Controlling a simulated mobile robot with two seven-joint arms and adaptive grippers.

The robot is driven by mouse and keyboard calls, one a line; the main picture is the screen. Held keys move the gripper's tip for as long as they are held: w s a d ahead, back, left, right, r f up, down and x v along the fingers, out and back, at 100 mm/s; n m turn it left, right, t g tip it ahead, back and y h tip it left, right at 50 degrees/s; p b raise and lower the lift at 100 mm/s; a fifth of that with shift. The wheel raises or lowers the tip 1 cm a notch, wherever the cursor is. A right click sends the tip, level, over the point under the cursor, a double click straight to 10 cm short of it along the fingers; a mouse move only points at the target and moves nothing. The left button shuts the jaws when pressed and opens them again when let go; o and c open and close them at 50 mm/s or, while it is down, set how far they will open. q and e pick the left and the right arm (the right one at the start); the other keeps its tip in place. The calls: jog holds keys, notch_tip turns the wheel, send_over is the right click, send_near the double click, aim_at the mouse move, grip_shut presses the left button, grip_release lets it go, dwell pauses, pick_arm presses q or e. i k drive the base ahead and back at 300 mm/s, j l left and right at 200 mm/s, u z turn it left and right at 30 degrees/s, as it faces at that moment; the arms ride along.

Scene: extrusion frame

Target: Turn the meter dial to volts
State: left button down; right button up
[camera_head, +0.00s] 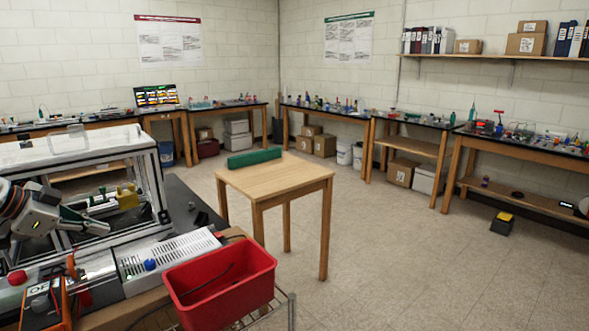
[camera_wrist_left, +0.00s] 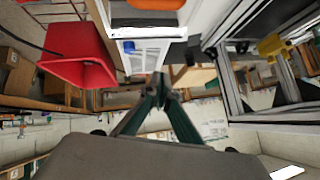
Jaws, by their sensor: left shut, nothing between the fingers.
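The meter (camera_head: 60,303) has an orange case and stands at the lower left edge of the head view, partly cut off. Its dial setting is not readable there. My left gripper (camera_head: 98,228) is above and behind the meter, in front of the metal frame, apart from the meter. Its green fingers are shut and empty, as the left wrist view (camera_wrist_left: 158,84) also shows. An orange-edged piece (camera_wrist_left: 155,4) is cut off at the top of the left wrist view; I cannot tell whether it is the meter. My right gripper is not in view.
A metal extrusion frame (camera_head: 158,180) stands beside my left gripper, with a yellow part (camera_head: 127,196) inside. A white vented box (camera_head: 165,255) with a blue knob (camera_head: 150,265) and a red bin (camera_head: 222,290) lie to the right. A small wooden table (camera_head: 275,178) stands beyond.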

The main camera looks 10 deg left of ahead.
aim_at(39, 304)
jog(key=k+j, duration=0.5)
jog(key=j, duration=0.15)
jog(key=k+j, duration=0.5)
jog(key=j, duration=0.15)
